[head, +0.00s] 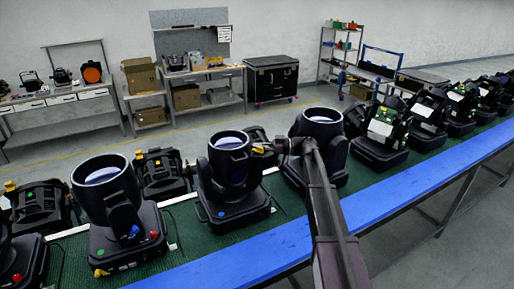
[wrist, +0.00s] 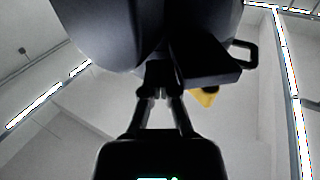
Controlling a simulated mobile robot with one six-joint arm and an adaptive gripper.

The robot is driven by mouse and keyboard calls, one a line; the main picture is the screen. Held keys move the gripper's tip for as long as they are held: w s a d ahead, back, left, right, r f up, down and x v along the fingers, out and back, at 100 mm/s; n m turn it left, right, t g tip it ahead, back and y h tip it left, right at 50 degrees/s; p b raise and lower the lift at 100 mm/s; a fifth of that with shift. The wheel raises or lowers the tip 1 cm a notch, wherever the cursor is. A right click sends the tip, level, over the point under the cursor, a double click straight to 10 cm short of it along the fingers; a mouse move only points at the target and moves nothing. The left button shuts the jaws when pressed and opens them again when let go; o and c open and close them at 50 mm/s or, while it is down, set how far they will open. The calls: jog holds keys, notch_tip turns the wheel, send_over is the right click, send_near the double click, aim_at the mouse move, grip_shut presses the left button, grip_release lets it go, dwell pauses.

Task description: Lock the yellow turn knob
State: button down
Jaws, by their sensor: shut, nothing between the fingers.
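In the wrist view a yellow part (wrist: 205,97), which looks like the yellow turn knob, shows just right of my gripper (wrist: 158,93), partly hidden behind a finger. My gripper's fingertips are together, below the dark body of a lamp head (wrist: 150,35); I cannot tell if they touch it. In the head view my gripper (head: 260,148) is beside the upper right of the middle black par can (head: 230,175). That can stands upright on its base on the green belt.
Several other black par cans stand along the green belt (head: 187,228), including a large one (head: 105,190) at left and one (head: 322,130) close behind my arm. A blue rail (head: 235,255) runs along the near edge. Workbenches and a black case (head: 271,78) stand at the back wall.

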jog(key=shift+d, duration=0.15)
dwell(0.4)
jog(key=d, duration=0.7)
jog(key=shift+s, duration=0.35)
jog(key=shift+d, duration=0.1)
